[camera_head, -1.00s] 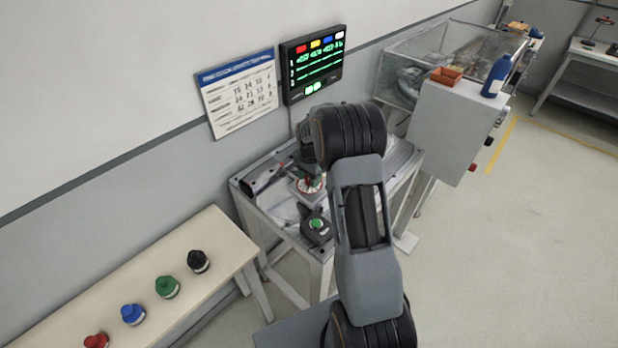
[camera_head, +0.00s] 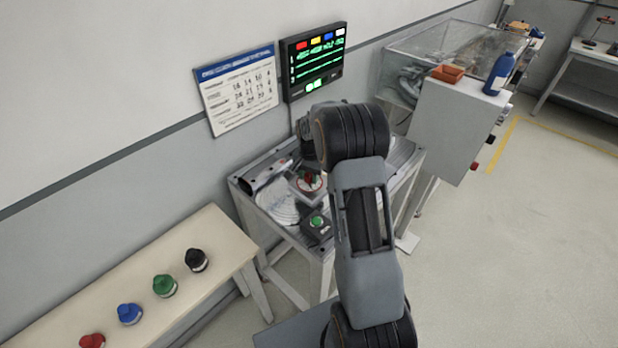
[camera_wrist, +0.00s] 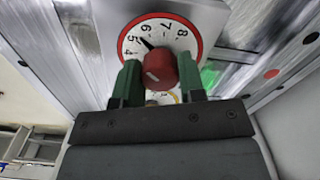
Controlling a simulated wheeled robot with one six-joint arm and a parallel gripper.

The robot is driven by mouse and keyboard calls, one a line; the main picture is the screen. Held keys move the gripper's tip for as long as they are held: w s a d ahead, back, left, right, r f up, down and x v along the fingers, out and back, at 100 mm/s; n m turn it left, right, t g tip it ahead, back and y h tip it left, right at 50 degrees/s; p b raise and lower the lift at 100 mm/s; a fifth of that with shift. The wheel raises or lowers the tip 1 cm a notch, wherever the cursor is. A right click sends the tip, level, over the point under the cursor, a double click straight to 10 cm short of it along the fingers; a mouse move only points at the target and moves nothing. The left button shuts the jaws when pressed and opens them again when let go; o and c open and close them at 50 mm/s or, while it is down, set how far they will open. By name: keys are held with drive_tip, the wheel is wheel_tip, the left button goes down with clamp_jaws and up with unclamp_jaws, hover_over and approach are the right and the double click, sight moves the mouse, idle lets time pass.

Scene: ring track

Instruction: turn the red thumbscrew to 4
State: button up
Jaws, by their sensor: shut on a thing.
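The red thumbscrew (camera_wrist: 158,72) sits in the middle of a round white dial (camera_wrist: 134,47) with a red rim in the wrist view. Numbers 4 to 8 show around the dial's upper part; the lower part is largely hidden. A black pointer (camera_wrist: 147,42) aims between 5 and 6. My gripper (camera_wrist: 158,64) has its two green fingers shut on the thumbscrew, one on each side. In the head view the thumbscrew (camera_head: 310,179) and dial show small on the metal bench (camera_head: 276,240), beside my arm, and my fingers cannot be made out.
A green button (camera_head: 317,222) on a dark box stands in front of the dial. A screen (camera_head: 314,62) and a calendar (camera_head: 236,90) hang on the wall behind. A pale table (camera_head: 222,250) with coloured knobs stands at left. Open floor lies at right.

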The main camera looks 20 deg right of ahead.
sight(310, 175)
drive_tip(key=n+b, duration=0.1)
drive_tip(key=n, duration=0.3)
drive_tip(key=shift+n+b, duration=0.55)
drive_tip(key=shift+n, duration=1.35)
drive_tip(key=o, duration=0.9)
wheel_tip(310, 175, up, 14)
drive_tip(key=shift+f+b, duration=0.1)
drive_tip(key=shift+b, duration=0.35)
